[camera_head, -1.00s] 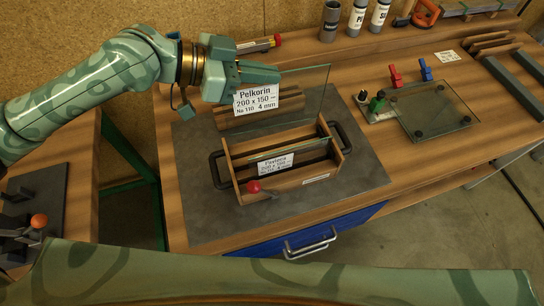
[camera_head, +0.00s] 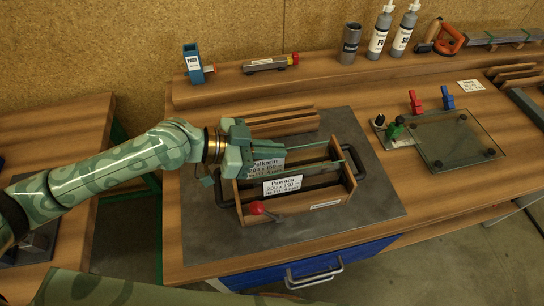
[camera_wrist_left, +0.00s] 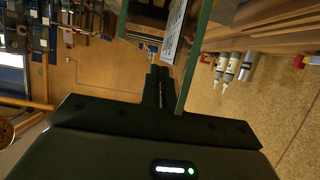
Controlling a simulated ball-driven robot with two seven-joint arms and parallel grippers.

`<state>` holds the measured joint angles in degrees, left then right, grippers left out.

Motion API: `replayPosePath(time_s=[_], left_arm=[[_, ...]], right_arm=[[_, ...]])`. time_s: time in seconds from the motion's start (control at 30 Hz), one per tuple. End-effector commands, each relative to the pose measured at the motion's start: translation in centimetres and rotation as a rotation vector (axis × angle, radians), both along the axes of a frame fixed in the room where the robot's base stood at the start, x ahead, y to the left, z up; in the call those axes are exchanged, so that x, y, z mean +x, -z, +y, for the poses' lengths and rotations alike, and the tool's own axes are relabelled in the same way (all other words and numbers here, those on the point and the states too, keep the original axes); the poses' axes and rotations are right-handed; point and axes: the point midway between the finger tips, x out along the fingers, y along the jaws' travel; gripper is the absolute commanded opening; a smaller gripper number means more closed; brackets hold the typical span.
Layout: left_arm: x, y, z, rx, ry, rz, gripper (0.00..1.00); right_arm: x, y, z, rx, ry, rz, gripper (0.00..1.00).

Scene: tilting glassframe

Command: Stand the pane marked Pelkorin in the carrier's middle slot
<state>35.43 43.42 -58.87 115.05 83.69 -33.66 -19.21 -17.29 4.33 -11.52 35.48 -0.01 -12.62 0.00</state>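The Pelkorin pane (camera_head: 305,153) is clear glass with a white label (camera_head: 267,163), partly covered by my gripper. It stands roughly upright over the wooden carrier (camera_head: 298,215), behind another pane with a white label (camera_head: 283,186) that looks like "Paviora". I cannot tell which slot it is over or whether its lower edge is seated. My left gripper (camera_head: 241,155) is at the pane's left end, its fingers close together on the glass. The wrist view shows the fingers (camera_wrist_left: 158,88) and the pane's green edge (camera_wrist_left: 192,65). My right gripper is not in view.
The carrier has dark side handles and a red knob (camera_head: 256,208), on a grey mat (camera_head: 205,240). Wooden strips (camera_head: 280,120) lie behind it. A glass plate (camera_head: 455,140) with dark pads lies at right, near red and blue clamps (camera_head: 447,97). Bottles (camera_head: 380,32) stand at the back.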

Motion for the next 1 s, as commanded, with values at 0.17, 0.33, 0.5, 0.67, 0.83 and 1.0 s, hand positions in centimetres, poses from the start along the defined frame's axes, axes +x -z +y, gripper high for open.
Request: replayPosePath(time_s=[0.17, 0.33, 0.5, 0.67, 0.83, 1.0], left_arm=[[0.0, 2.6, -0.1, -0.002, 0.001, 0.001, 0.00], [0.0, 2.5, -0.1, -0.003, 0.000, -0.002, 0.00], [0.0, 2.8, 0.0, -0.002, 0.000, -0.001, 0.00], [0.0, 2.9, 0.0, -0.001, 0.000, 0.000, 0.25], [0.0, 2.9, 0.0, -0.001, 0.000, 0.000, 0.25], [0.0, 2.9, 0.0, -0.001, 0.000, 0.000, 0.25]], right_arm=[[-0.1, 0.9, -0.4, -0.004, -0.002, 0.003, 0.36], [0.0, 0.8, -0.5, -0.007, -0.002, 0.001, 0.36], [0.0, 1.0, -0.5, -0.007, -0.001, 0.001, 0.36], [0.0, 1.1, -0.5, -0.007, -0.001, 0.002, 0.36], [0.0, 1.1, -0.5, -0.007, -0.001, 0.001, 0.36], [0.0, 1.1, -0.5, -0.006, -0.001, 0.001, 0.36]])
